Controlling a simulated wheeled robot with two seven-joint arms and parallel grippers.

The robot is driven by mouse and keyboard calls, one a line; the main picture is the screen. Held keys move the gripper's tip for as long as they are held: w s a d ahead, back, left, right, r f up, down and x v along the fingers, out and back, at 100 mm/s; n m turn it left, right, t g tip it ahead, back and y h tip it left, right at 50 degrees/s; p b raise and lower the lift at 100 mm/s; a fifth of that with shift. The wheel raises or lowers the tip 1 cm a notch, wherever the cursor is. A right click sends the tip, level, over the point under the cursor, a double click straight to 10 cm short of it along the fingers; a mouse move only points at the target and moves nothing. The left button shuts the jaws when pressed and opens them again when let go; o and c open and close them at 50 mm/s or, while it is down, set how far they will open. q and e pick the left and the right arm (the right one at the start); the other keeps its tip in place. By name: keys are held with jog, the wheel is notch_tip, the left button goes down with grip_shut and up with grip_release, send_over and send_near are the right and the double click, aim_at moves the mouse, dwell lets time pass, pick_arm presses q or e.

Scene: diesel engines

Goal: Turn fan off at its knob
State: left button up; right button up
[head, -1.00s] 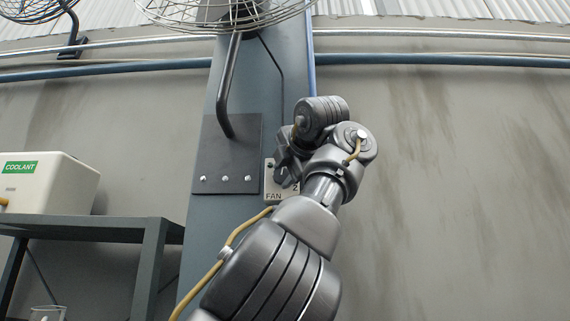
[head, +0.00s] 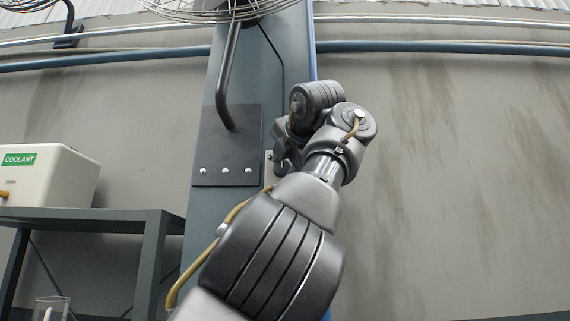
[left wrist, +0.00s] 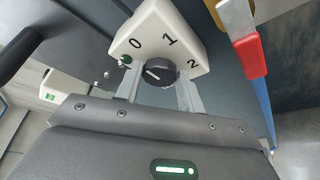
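The fan (head: 225,10) shows only its lower wire cage at the top of the head view, on a grey column. Its white control box (left wrist: 190,45) shows in the left wrist view, with the marks 0, 1 and 2 and a small green lamp. The dark round knob (left wrist: 158,71) is on its face; a pale mark shows at the knob's lower left. My left gripper (left wrist: 160,88) is open, its two pale fingers on either side of the knob; I cannot tell whether they touch it. In the head view my left arm hides nearly all of the box. My right gripper is not in view.
A dark bolted plate (head: 226,160) with a bent bar is left of the box. A COOLANT container (head: 50,178) stands on a metal shelf (head: 110,222) at left. A red-ended handle (left wrist: 250,58) is right of the box. Blue pipe (head: 430,47) crosses the wall.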

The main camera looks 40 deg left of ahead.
pick_arm(q)
jog(key=o, duration=0.4)
jog(key=v, duration=1)
jog(key=shift+s+d, duration=0.25)
jog(key=shift+d, duration=0.05)
